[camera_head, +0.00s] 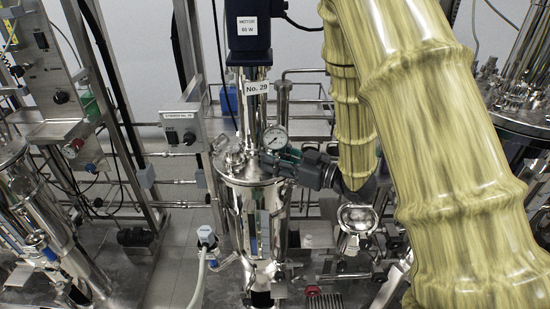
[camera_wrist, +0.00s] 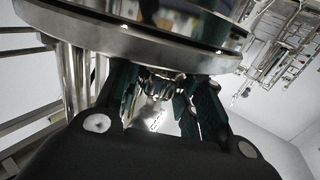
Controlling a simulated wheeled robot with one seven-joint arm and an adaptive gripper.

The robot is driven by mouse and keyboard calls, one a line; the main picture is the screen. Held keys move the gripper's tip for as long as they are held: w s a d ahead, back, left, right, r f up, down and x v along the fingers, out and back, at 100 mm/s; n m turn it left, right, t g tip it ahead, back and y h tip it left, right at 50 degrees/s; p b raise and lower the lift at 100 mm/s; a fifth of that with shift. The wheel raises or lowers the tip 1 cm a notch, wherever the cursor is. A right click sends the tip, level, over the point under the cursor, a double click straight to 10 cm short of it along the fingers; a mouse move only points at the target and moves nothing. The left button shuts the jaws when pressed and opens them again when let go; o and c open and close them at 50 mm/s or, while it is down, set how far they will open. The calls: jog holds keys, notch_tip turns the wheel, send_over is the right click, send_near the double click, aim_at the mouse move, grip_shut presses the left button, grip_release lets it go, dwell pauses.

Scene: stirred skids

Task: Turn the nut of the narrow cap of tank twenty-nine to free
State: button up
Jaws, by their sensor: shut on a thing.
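Tank twenty-nine (camera_head: 238,215) is a shiny steel vessel in the middle of the head view, under a "No. 29" label (camera_head: 256,88). My gripper (camera_head: 284,160) reaches in from the right at the level of its lid. In the wrist view my gripper (camera_wrist: 163,100) has its dark green fingers on either side of a small ribbed metal nut (camera_wrist: 160,82), and it is shut on it. The nut sits close by the wide round steel rim (camera_wrist: 130,38). The fingers and the lid hide the nut in the head view.
A pressure gauge (camera_head: 275,137) stands just above my fingers. A blue motor (camera_head: 248,28) rises over the tank. A control box (camera_head: 183,130) is on the frame at left. Another steel tank (camera_head: 525,105) stands at the far right.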

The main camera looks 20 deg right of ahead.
jog(key=n+g+y, duration=0.3)
jog(key=g, duration=0.1)
jog(key=shift+w+d+r+p, duration=0.1)
jog(key=shift+p, duration=0.25)
jog(key=shift+n+g+y+p, duration=0.2)
jog(key=shift+n+g+y, duration=0.3)
jog(key=shift+n+g, duration=0.8)
jog(key=shift+n+g+y+p, duration=0.15)
jog(key=shift+n+g+y, duration=0.5)
jog(key=shift+g, duration=1.05)
jog(key=shift+n+g, duration=0.3)
jog(key=shift+n, duration=0.05)
jog(key=o, duration=0.8)
jog(key=shift+c, duration=0.2)
jog(key=s+d, duration=0.1)
jog(key=d, duration=0.6)
jog(key=shift+d, duration=0.2)
